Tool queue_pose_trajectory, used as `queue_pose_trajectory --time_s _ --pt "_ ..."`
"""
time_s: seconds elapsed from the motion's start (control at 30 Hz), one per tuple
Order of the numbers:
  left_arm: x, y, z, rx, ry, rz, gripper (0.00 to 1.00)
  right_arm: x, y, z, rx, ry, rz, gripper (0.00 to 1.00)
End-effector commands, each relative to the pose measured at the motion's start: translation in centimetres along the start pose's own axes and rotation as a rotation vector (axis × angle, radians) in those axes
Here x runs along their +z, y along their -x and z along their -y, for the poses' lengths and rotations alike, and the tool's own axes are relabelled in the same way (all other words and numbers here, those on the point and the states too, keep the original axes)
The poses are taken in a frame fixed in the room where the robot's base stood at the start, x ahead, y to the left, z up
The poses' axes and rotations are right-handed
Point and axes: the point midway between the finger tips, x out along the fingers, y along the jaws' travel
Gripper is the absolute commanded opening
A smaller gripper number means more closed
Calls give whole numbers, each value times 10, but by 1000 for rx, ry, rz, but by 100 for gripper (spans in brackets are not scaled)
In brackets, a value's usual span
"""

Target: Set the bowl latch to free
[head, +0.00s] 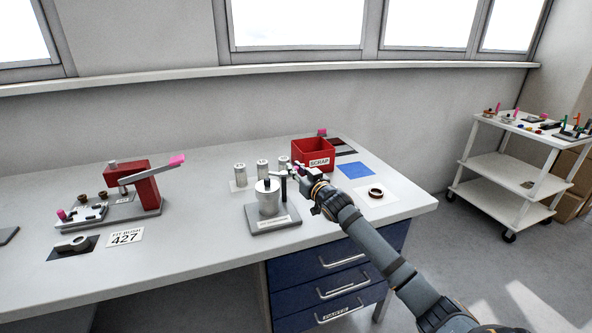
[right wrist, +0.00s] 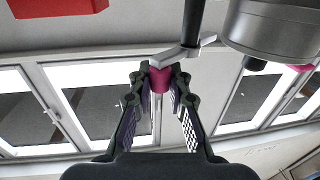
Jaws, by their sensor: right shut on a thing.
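A metal bowl (head: 268,200), a plain cylinder, stands on a grey base plate (head: 262,228) with a small label that I cannot read. A thin dark post (head: 284,188) stands beside it. In the right wrist view a light grey latch lever (right wrist: 182,53) sits at the end of the dark post (right wrist: 194,22), close beside the bowl (right wrist: 270,28). The lever carries a pink tip (right wrist: 160,79). My right gripper (head: 299,173) reaches in from the right and is shut on that pink tip, which also shows between its fingertips in the right wrist view (right wrist: 160,88). My left gripper is out of view.
A red SCRAP bin (head: 313,152) stands just behind my right gripper. Metal cylinders (head: 240,175) stand behind the bowl. A red press (head: 147,188) with a pink-tipped handle is at the left. A dark ring (head: 375,192) and a blue mat (head: 354,170) lie at the right.

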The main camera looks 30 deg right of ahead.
Motion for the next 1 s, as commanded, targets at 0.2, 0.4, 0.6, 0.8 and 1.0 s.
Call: queue_pose_trajectory --time_s 0.2,0.4,0.6,0.8,1.0 --pt "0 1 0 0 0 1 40 0 1 1 16 0 -1 0" --pt "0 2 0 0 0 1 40 0 2 4 88 -2 -1 0" --pt "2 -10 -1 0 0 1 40 3 6 10 220 -8 -4 0" --pt "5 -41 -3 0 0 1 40 7 9 17 396 -12 -4 0" --pt "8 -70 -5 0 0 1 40 7 10 22 552 -10 -2 0"
